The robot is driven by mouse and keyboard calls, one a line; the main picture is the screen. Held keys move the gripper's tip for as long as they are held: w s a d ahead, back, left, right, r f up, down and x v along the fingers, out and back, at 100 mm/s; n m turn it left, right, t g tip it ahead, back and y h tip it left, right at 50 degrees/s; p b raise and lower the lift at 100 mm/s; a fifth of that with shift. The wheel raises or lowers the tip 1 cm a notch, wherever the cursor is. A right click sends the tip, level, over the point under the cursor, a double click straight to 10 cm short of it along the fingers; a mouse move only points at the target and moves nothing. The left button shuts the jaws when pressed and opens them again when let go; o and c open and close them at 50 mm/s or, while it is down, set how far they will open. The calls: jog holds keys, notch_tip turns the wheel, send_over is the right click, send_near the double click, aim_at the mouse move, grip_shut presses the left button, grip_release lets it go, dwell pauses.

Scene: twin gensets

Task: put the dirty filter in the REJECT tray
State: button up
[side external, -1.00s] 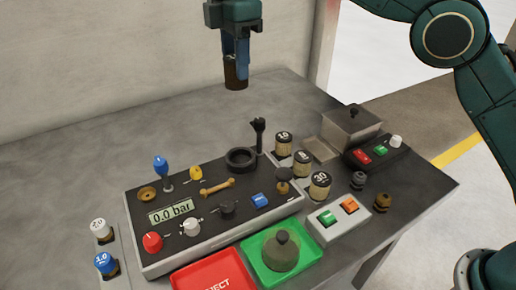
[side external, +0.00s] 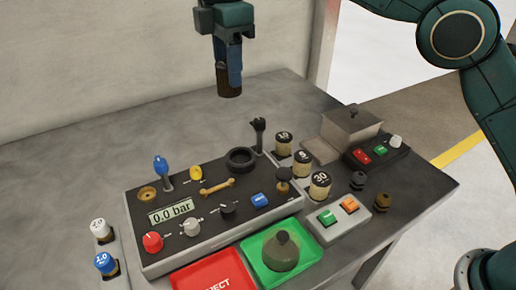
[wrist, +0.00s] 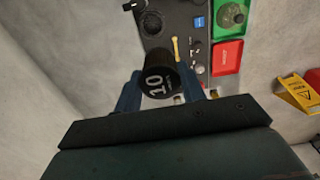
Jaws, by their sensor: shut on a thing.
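My gripper (side external: 229,72) is shut on the dirty filter (side external: 230,87), a dark brown cylinder, held high above the bench behind the control panel. In the wrist view, the filter (wrist: 161,80) shows a dark end face marked 10 between the two blue fingers of my gripper (wrist: 162,90). The red REJECT tray (side external: 212,272) lies at the front of the bench, partly cut off by the picture's lower edge. It also shows in the wrist view (wrist: 228,57), above and right of the filter.
A green tray (side external: 255,248) holding a domed olive part (side external: 282,252) sits right of the red tray. The control panel (side external: 180,217) has upright knobs and a tall black lever (side external: 259,135). Cream filters (side external: 302,163) stand right of it. The bench's back left is clear.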

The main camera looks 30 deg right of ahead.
jog(key=s+a+f, duration=0.2)
jog(key=s+a, duration=0.5)
jog(key=s, duration=0.3)
jog(key=s+a+f, duration=0.2)
jog(key=s+a, duration=0.5)
jog(key=s, duration=0.4)
jog(key=f, duration=1.5)
jog(key=shift+w+a+f, duration=0.2)
jog(key=shift+f, duration=0.1)
jog(key=shift+f, duration=0.1)
jog(key=shift+f, duration=2.05)
jog(key=shift+f, duration=0.1)
jog(key=o, duration=1)
jog(key=shift+c, duration=0.2)
